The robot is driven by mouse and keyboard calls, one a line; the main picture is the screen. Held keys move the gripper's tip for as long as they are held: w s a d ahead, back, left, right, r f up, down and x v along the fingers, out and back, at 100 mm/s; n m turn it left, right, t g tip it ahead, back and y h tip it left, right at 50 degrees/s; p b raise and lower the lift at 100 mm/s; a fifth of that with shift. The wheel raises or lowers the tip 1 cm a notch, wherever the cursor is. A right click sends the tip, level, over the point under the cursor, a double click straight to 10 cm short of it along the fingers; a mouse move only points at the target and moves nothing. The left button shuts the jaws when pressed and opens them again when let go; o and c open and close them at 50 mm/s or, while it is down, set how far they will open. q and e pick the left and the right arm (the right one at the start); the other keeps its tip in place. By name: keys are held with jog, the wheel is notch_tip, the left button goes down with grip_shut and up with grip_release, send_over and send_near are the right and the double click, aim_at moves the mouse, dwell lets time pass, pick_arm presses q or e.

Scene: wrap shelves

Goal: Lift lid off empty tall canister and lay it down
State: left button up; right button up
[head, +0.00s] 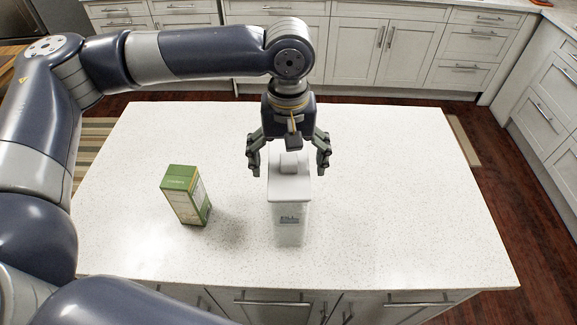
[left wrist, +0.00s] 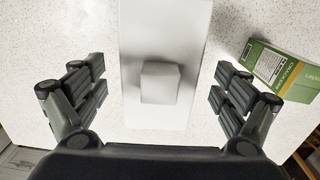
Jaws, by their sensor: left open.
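In the left wrist view the knob (left wrist: 160,83) lies between the open fingers, and the lid (left wrist: 135,25) fills the middle. The canister's inside is hidden. My right gripper is not in view.
A green box (head: 186,194), labelled as crackers in the left wrist view (left wrist: 278,72), stands on the counter left of the canister. The white speckled counter (head: 400,200) is clear to the right. White cabinets (head: 375,50) line the back.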

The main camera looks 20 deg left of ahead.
pick_arm(q)
jog(key=shift+c, duration=0.8)
jog(key=c, duration=1)
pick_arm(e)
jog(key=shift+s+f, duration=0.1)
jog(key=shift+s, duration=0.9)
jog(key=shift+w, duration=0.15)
